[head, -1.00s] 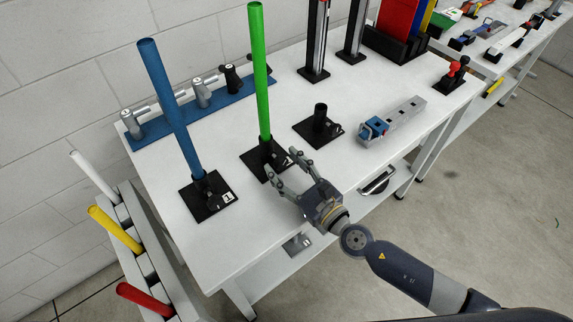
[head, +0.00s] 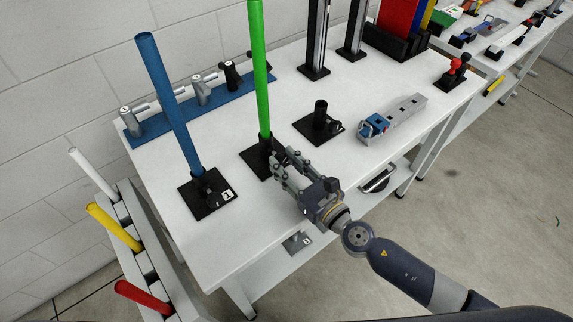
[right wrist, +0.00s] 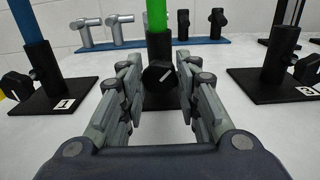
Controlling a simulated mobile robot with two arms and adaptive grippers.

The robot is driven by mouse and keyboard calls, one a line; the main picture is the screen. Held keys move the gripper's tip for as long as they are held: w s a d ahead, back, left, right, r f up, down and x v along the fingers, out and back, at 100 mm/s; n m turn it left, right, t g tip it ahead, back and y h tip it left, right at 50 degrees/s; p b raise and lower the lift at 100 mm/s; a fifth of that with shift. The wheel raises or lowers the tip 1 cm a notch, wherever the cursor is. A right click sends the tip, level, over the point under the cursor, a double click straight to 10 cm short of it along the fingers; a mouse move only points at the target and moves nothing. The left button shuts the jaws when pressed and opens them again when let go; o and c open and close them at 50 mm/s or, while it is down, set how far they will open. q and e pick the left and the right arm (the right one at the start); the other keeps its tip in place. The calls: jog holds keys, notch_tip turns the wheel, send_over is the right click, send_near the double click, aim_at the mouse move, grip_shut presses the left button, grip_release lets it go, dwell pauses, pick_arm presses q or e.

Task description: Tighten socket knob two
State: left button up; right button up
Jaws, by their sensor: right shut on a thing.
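The middle black socket (head: 257,163) stands on a square black base and holds an upright green tube (head: 260,75). My right gripper (head: 283,163) is at the front of this socket, shut on the knob. In the right wrist view my right gripper (right wrist: 168,78) has a finger on each side of the knob. The base's label is hidden by my fingers. My left gripper is not in view.
Socket one (head: 208,192) holds a blue tube (head: 170,105) to the left. An empty socket (head: 319,124), labelled 3 in the wrist view, stands to the right. The table front (head: 240,252) is bare.

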jog(key=shift+w+d+m+b, duration=0.1)
jog(key=shift+m+b, duration=0.3)
jog(key=shift+m, duration=2.1)
jog(key=o, duration=1.1)
jog(key=v, duration=1.2)
